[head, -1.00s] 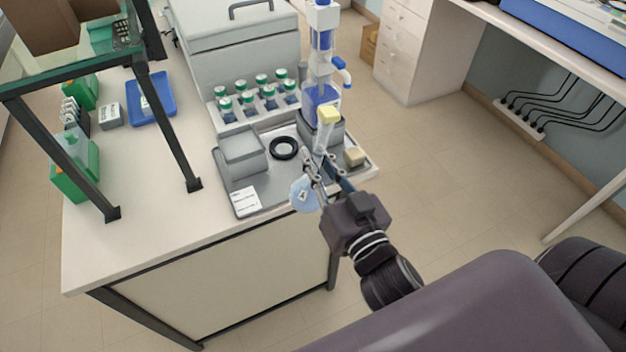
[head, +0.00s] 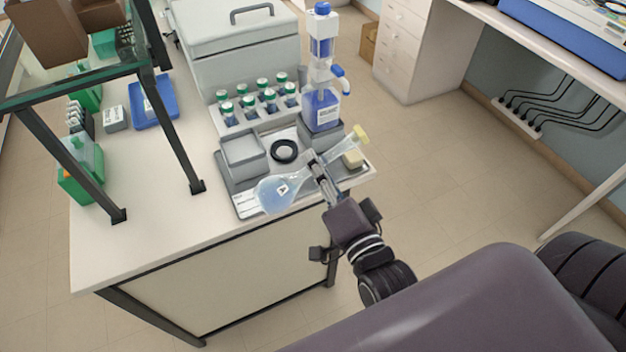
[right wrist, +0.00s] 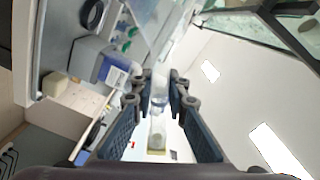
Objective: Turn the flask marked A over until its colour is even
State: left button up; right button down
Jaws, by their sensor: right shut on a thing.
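The flask marked A (head: 280,193) is held tilted above the front edge of the bench tray, its round pale-blue bulb at lower left and its pale yellow stopper (head: 361,134) at upper right. My right gripper (head: 318,170) is shut around its clear neck. In the right wrist view the neck (right wrist: 159,95) runs between the fingers of my right gripper (right wrist: 160,85), with the stopper end toward the bottom. The bulb looks pale blue; I cannot tell whether its colour is fully even. My left gripper is not in view.
A grey tray (head: 228,183) holds a black ring (head: 284,151). A blue dispenser bottle (head: 322,108) stands close behind the flask. Several green-capped bottles (head: 250,106) stand in a rack at the back. A glass-topped shelf frame (head: 165,130) stands at left.

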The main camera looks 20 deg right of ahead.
jog(key=m+p, duration=0.1)
jog(key=m, duration=0.2)
jog(key=shift+r+p, duration=0.25)
jog(key=shift+p, duration=0.15)
jog(key=shift+f+m, duration=0.15)
jog(key=shift+m, duration=0.55)
jog(key=m+p, duration=0.1)
jog(key=m, duration=0.1)
jog(key=shift+m+p, duration=0.4)
jog(key=shift+m, duration=0.7)
jog(key=shift+m+p, duration=0.55)
jog(key=shift+m, duration=0.35)
jog(key=m, duration=0.2)
jog(key=shift+m, duration=0.3)
